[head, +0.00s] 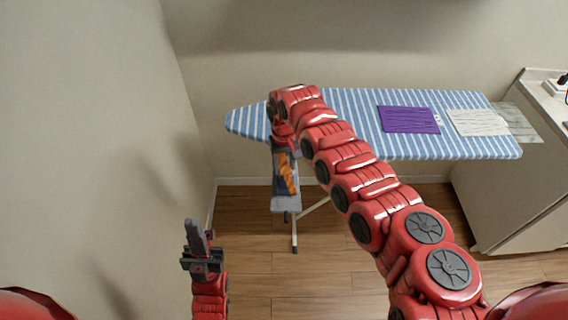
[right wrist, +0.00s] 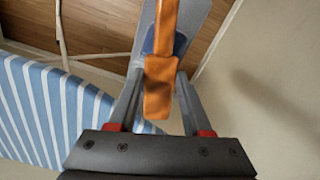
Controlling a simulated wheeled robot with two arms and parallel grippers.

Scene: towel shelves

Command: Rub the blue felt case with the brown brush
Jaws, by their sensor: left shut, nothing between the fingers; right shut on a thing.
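My right gripper (head: 287,178) is shut on an orange-brown brush (head: 289,174), below the left end of the striped board. The right wrist view shows the brush (right wrist: 160,85) between my right fingers. A small dark blue patch (right wrist: 180,45) shows behind it over a grey surface; I cannot tell whether it is a case or part of the brush. A flat purple case (head: 408,119) lies on the board, well to the right of the brush; no other clearly blue case shows. My left gripper (head: 195,232) is shut and empty at lower left, apart from everything.
The blue-and-white striped ironing board (head: 350,98) stands against the back wall. A grey plate (head: 286,202) shows below its left end. A white sheet-like item (head: 477,122) lies right of the purple case. A pale cabinet (head: 520,190) stands at right. Wooden floor is open in front.

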